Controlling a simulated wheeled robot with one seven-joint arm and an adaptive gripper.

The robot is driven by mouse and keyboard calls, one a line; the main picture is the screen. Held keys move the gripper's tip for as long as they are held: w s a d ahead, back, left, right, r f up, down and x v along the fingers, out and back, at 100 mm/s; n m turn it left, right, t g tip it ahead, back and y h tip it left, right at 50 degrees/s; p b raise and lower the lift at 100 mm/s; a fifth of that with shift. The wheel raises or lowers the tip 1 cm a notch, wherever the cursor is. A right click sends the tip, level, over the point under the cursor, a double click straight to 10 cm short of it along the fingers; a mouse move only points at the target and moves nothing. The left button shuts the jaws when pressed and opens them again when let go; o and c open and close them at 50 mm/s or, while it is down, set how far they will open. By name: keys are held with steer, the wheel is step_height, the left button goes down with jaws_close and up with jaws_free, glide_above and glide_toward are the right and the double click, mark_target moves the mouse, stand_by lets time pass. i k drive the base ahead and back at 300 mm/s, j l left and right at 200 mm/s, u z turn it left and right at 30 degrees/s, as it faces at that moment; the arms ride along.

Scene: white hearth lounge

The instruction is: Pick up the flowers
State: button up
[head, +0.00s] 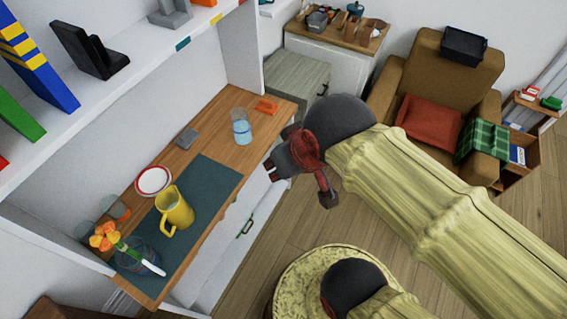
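The orange and yellow flowers (104,236) are at the lower left of the head view. Their green stem slants down to the right to a clear round glass vessel (138,252) near the front end of the wooden counter. A white, stick-like piece (153,268) continues the line of the stem; I cannot tell if it is part of the flowers. My gripper (271,169) is up and to the right, past the counter's right edge and well apart from the flowers. It looks empty. Its fingers are too small and dark to tell how far apart they are.
A yellow jug (174,209) and a red-rimmed white plate (153,181) stand close to the flowers, by a dark mat (212,180). A glass of water (241,127) is farther back. A white shelf (130,70) overhangs the counter. A round yellow pouf (297,285) stands on the floor.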

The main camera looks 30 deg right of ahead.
mark_target(105, 236)
steer(key=u, duration=1.5)
